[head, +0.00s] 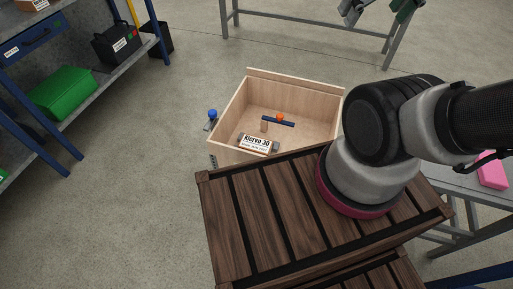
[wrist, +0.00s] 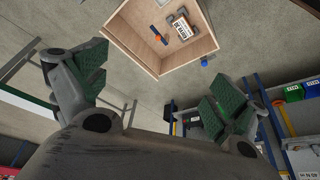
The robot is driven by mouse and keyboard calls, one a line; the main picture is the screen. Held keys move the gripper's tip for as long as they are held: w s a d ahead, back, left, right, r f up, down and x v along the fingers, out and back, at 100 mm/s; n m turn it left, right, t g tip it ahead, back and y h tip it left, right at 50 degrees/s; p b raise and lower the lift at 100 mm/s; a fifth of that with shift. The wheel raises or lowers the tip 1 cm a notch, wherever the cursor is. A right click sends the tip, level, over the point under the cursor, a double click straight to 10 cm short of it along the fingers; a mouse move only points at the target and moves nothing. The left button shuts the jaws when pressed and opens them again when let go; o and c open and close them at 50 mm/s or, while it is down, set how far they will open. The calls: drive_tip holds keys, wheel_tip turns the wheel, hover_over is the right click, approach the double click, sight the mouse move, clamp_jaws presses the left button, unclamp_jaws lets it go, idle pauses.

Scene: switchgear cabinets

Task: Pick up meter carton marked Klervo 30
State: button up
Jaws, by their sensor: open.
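The meter carton marked Klervo 30 (head: 258,143) lies in an open wooden crate (head: 225,115), close to the crate's near wall. Its white label with black print faces up. The carton also shows in the wrist view (wrist: 183,27), near the top, inside the crate (wrist: 135,45). My gripper (wrist: 155,88) is open, with its green-padded fingers wide apart and nothing between them. It is well away from the carton. In the head view the fingers (head: 378,14) show at the top edge, beyond and to the right of the crate.
A blue bar with an orange knob (head: 279,118) lies in the crate behind the carton. A blue ball (head: 212,113) shows outside its left wall. A dark slatted wooden top (head: 270,210) stands in front. Shelves with a green bin (head: 62,93) are at left. Floor between is clear.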

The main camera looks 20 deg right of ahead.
drive_tip(key=shift+o, duration=0.3)
drive_tip(key=shift+w+a, duration=0.1)
drive_tip(key=shift+a, duration=0.15)
